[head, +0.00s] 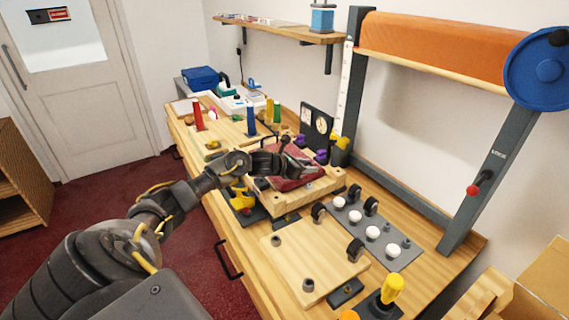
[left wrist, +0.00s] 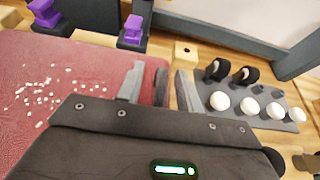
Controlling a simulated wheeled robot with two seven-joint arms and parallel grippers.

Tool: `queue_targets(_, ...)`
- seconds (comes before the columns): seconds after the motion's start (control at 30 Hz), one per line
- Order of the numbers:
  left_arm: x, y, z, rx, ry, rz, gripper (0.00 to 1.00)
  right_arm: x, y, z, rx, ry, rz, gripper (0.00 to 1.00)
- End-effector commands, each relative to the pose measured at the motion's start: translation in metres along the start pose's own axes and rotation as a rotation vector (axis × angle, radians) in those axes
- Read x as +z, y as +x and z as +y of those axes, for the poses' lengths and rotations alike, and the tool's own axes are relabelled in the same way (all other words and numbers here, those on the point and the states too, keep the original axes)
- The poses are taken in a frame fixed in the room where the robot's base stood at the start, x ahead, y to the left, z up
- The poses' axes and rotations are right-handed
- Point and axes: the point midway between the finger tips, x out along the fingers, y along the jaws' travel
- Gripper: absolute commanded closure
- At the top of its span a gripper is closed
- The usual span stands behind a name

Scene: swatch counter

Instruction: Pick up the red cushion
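The red cushion (head: 293,182) lies on a pale wooden block stand in the middle of the counter in the head view. In the left wrist view the cushion (left wrist: 50,85) fills the left side, with small white specks on its top. My left gripper (head: 298,158) reaches over the cushion from the left and covers part of it. In the left wrist view its fingers (left wrist: 158,85) stand apart near the cushion's right edge, with nothing seen held between them. Whether they touch the cushion is unclear. My right gripper is not in view.
A grey plate (head: 377,240) with white knobs and black wheels lies right of the stand. Purple clamps (left wrist: 132,30) stand close behind the cushion. A yellow-handled tool (head: 392,290) stands in front. A roll frame (head: 352,90) rises behind.

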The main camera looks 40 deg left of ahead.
Motion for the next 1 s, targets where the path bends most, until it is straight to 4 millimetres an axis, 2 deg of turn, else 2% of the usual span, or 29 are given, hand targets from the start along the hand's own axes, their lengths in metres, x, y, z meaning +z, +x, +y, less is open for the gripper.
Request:
queue_targets(0.07,-0.0002,0.0000,0.0000,0.000,0.000,0.000,0.67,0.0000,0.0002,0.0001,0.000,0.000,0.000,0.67)
queue_targets(0.3,-0.0001,-0.0002,0.0001,0.000,-0.001,0.000,0.98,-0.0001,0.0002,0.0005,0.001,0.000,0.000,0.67)
queue_targets(0.33,-0.0001,-0.0002,0.0001,0.000,-0.001,0.000,1.00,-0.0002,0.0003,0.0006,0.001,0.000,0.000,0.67)
queue_targets(1.0,0.0002,-0.0006,0.0006,0.001,-0.001,0.000,1.00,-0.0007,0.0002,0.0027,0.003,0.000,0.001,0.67)
